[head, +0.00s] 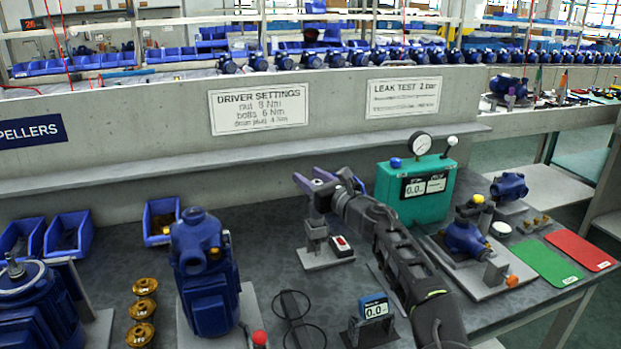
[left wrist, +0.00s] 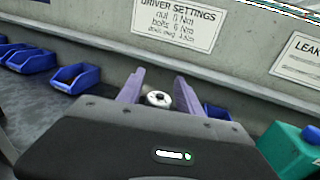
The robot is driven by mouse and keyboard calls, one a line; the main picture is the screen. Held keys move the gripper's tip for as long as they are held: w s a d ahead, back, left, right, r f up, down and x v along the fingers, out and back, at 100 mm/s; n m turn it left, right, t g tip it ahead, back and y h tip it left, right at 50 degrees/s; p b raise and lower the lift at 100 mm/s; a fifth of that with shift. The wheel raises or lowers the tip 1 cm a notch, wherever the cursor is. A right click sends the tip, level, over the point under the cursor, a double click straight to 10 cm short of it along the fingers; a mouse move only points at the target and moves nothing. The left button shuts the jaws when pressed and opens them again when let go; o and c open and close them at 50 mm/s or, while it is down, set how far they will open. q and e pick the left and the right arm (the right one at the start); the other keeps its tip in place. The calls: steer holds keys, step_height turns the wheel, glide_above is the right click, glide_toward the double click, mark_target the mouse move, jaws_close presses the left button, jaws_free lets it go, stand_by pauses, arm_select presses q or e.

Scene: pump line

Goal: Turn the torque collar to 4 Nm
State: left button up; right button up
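My left gripper (head: 314,179) has two purple fingers and is over a small upright stand (head: 316,232) on the bench. A dark tool stands in this stand, mostly hidden by the gripper; I cannot make out the torque collar or its setting. In the left wrist view the gripper (left wrist: 158,88) is open. A round, pale tool end (left wrist: 158,99) with a dark centre shows between the fingers, with gaps on both sides. A small box with a red display (head: 342,244) is beside the stand; its reading is illegible. My right gripper is not in view.
A sign (head: 259,109) lists driver settings, with the drain plug line apparently 4 Nm. A green tester (head: 416,190) stands right of my gripper. A blue pump (head: 205,270) and blue bins (head: 68,235) are to the left. A small gauge (head: 374,312) stands in front.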

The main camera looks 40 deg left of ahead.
arm_select(q)
steer(key=shift+o, duration=0.2)
steer(key=shift+d, duration=0.1)
steer(key=v, duration=0.7)
steer(key=shift+d, duration=0.3)
steer(key=shift+s, duration=0.1)
